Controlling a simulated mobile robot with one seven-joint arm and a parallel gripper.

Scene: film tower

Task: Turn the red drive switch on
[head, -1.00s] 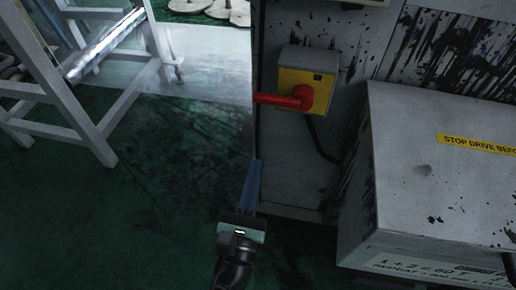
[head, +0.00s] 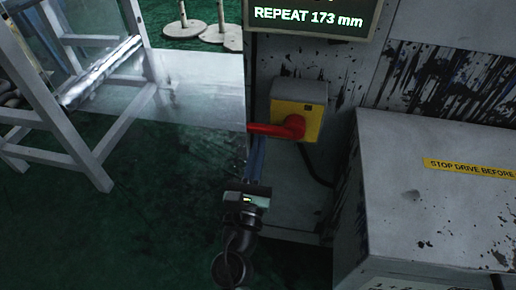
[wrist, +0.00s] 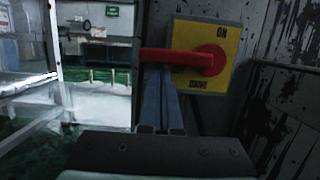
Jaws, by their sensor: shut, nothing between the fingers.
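The red drive switch (head: 283,128) has a red handle on a yellow plate, on a grey box fixed to the cabinet's side. Its handle lies level and points left. In the wrist view the red handle (wrist: 180,57) crosses above my fingers, and "ON" reads at the top of the yellow plate (wrist: 207,33); the lower label is too blurred to read. My gripper (head: 256,143) is shut and empty, its blue fingers pointing up from below the handle. In the wrist view the tips of my gripper (wrist: 159,72) end right under the handle's lower edge; I cannot tell whether they touch it.
The grey cabinet (head: 280,188) stands behind the switch, with a display (head: 308,18) reading "REPEAT 173 mm" above. A grey housing (head: 430,215) with a yellow "STOP DRIVE BEFORE" label juts out at right. A white frame (head: 92,160) stands left. Green floor (head: 150,225) between is clear.

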